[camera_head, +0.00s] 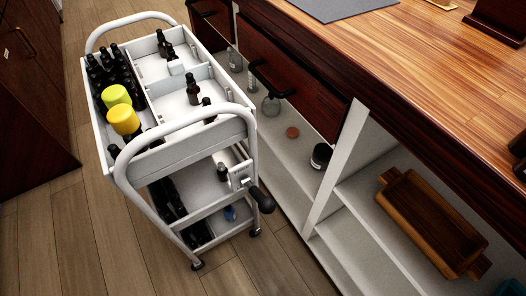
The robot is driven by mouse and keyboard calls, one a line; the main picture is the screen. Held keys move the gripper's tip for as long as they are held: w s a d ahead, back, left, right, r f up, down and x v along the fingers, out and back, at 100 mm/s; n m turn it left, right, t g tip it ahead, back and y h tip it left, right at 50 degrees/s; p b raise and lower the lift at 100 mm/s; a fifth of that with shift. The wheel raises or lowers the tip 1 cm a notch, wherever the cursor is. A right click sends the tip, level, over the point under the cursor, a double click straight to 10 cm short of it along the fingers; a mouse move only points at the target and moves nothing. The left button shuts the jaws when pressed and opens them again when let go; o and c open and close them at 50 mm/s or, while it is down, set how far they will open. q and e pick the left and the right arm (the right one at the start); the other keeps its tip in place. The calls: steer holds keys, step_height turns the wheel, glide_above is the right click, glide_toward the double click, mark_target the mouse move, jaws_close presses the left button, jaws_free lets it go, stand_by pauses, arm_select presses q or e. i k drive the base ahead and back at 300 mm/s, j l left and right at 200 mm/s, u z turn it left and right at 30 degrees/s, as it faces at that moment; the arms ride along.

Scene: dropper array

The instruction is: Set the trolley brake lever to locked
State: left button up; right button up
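The white trolley (190,151) stands on the wood floor at centre left, beside the counter. The brake lever (264,200) is on the near right corner of its frame. Its black knob points down and to the right from a pale mounting plate (241,174). The markings on the plate are too small to read, so I cannot tell which setting the lever is at. Neither of my grippers is in view, and nothing touches the lever.
Dark bottles and two yellow-green round items (124,119) sit in the trolley's top tray. A wood-topped counter (440,70) with an open shelf runs along the right, close to the lever. A wooden tray (425,222) lies on the shelf. Floor in front (110,250) is clear.

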mark_target(267, 205)
steer(key=i, duration=0.1)
steer(key=k+j+u, duration=0.1)
steer(key=j, duration=0.3)
steer(key=k+j, duration=0.2)
steer(key=j, duration=0.2)
steer(key=k+j+u, duration=0.15)
steer(key=j, duration=0.25)
